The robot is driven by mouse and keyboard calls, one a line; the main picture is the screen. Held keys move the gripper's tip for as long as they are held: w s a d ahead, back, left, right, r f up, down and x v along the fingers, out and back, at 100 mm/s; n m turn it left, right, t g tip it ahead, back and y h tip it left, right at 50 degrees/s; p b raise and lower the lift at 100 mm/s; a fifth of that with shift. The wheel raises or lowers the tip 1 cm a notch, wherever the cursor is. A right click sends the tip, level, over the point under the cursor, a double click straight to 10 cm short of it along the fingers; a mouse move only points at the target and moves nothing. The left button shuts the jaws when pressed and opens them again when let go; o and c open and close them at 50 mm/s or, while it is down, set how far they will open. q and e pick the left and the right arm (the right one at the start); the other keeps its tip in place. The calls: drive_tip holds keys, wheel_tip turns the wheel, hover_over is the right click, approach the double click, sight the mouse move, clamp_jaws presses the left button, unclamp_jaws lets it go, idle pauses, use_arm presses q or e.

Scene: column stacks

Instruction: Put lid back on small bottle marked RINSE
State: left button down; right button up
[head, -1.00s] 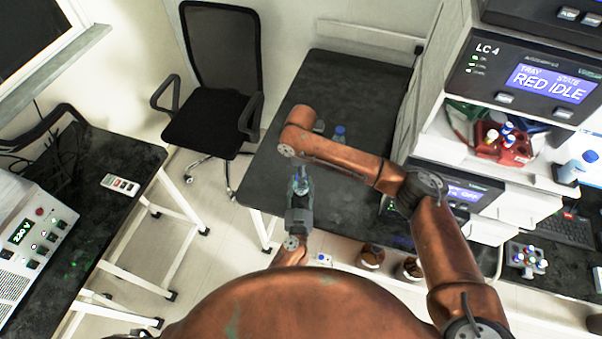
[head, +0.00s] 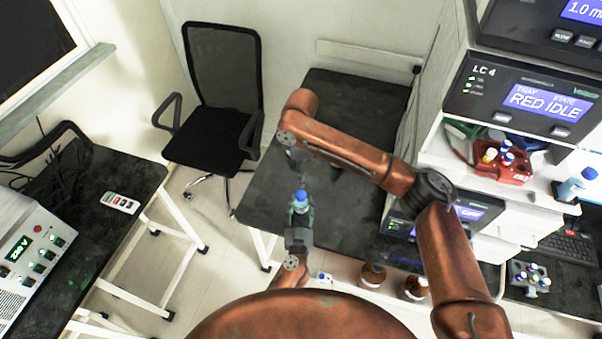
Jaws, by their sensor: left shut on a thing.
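My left gripper (head: 299,226) is shut on a small bluish bottle (head: 300,207) and holds it roughly upright at the near edge of the dark bench. A blue lid (head: 301,195) shows at the bottle's top; whether it is seated or only resting there I cannot tell. No label on it is readable. My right arm reaches in from the right and bends over the bench. My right gripper (head: 301,165) is a dark, mostly hidden shape just above the lid; its fingers are too small and dark to judge.
The dark bench (head: 265,185) has free room left of my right arm. Brown bottles (head: 372,275) stand low in front of it. A black chair (head: 215,135) stands back left.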

use_arm(q)
drive_tip(key=c, duration=1.2)
unclamp_jaws()
drive_tip(key=shift+o, duration=0.2)
drive_tip(key=s, duration=1.2)
drive_tip(key=shift+a, duration=0.3)
